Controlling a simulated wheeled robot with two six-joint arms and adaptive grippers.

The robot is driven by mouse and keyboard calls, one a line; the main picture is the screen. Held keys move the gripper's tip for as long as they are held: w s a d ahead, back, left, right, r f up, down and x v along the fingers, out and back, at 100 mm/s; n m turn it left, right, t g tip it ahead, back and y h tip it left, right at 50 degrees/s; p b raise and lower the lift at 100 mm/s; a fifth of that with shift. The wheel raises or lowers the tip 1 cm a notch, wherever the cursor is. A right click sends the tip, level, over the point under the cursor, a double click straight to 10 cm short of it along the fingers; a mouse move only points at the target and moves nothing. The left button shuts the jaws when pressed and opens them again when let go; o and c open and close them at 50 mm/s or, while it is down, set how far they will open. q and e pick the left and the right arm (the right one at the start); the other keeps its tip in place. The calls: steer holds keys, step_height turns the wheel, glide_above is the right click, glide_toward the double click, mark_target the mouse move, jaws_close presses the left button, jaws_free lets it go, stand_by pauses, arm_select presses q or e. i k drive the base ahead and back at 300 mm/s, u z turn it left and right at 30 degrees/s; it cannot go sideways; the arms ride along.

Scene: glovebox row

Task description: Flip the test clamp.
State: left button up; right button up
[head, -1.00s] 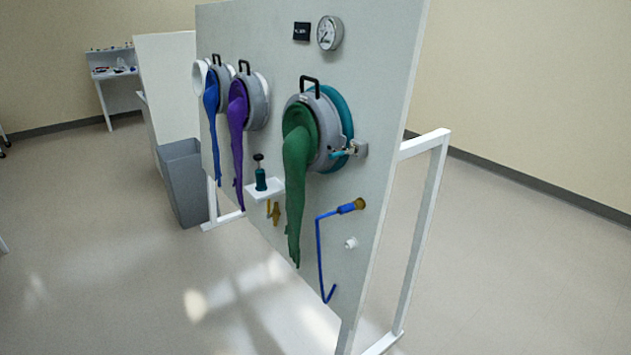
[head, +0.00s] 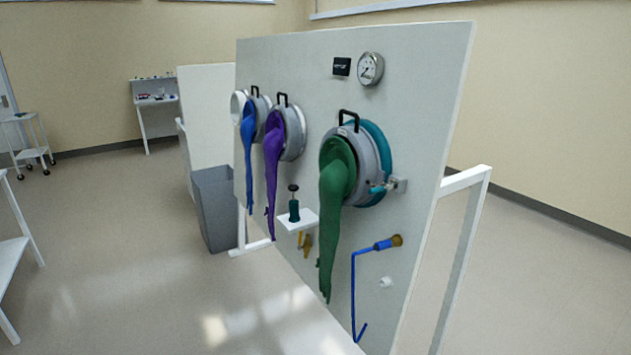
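A white upright panel (head: 430,110) carries a row of glove ports. The nearest port has a grey and teal ring (head: 378,150) with a black handle on top and a green glove (head: 336,190) hanging from it. A small teal lever on a grey block, which looks like the clamp (head: 383,187), sits at the ring's lower right edge. The lever lies roughly level, against the ring; its exact pose is too small to tell. Neither of my grippers is in view.
A purple glove (head: 273,165) and a blue glove (head: 248,145) hang farther left. A blue bent pipe (head: 353,290), a small shelf with a teal bottle (head: 294,211) and a pressure gauge (head: 370,69) are on the panel. A grey bin (head: 213,205) stands behind.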

mark_target(375, 191)
steer(key=u, duration=0.45)
steer(key=i, duration=0.9)
steer(key=z, duration=0.5)
steer(key=i, duration=0.75)
steer(key=u, duration=1)
steer(key=k, duration=0.95)
steer(key=z, duration=0.15)
